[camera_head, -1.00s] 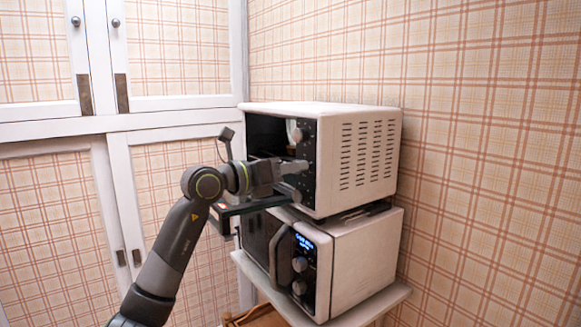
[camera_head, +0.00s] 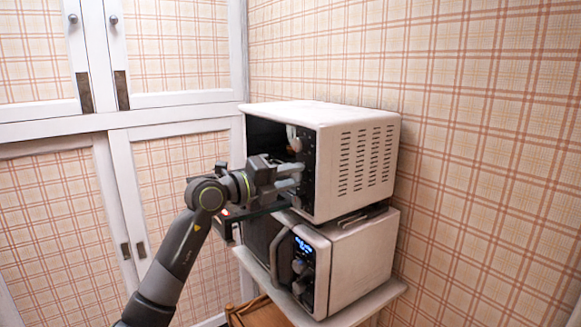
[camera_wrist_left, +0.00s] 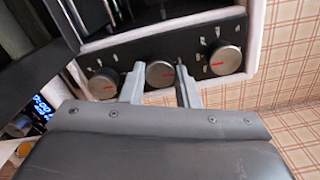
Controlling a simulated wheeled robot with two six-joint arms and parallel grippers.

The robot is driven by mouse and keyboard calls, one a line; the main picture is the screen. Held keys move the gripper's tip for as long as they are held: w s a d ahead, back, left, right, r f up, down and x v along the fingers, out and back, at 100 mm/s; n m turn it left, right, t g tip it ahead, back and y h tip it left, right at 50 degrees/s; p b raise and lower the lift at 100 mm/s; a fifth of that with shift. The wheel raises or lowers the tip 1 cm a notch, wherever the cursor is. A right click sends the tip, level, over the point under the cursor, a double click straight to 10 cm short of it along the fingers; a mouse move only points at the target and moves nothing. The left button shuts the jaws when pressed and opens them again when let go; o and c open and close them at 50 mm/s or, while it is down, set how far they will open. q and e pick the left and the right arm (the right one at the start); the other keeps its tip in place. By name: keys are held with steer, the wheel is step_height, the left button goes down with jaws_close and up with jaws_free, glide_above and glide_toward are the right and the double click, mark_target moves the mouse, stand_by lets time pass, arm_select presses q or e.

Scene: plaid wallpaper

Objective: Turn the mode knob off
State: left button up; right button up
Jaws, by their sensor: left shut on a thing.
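A white toaster oven (camera_head: 357,160) stands on top of a microwave, its dark control panel on the right of its front. The left wrist view shows three round metal knobs with red marks. The middle knob (camera_wrist_left: 158,75) is between the two fingers of my left gripper (camera_wrist_left: 160,68), which is shut on it; its red mark points roughly right. The left knob (camera_wrist_left: 103,84) and right knob (camera_wrist_left: 225,59) are free. The knob labels are too small to read. In the head view my left gripper (camera_head: 299,174) reaches the panel and hides part of it. My right gripper is out of view.
The white microwave (camera_head: 355,265), with a lit blue display, is just below on a white shelf (camera_head: 375,302). A dark, flat part, apparently the lowered oven door, lies by my wrist. White cabinets (camera_head: 180,120) stand behind left; a plaid wall (camera_head: 480,150) is on the right.

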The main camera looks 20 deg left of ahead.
arm_select(q)
steer(key=shift+n+p, duration=0.7)
steer(key=shift+n, duration=0.1)
steer(key=o, duration=1)
steer(key=shift+c, duration=0.2)
steer(key=b+v, duration=0.7)
steer(key=v, duration=1)
steer(key=shift+a+b, duration=0.2)
steer(key=shift+b, duration=0.2)
steer(key=shift+s+f, duration=0.1)
steer(key=shift+s, duration=0.05)
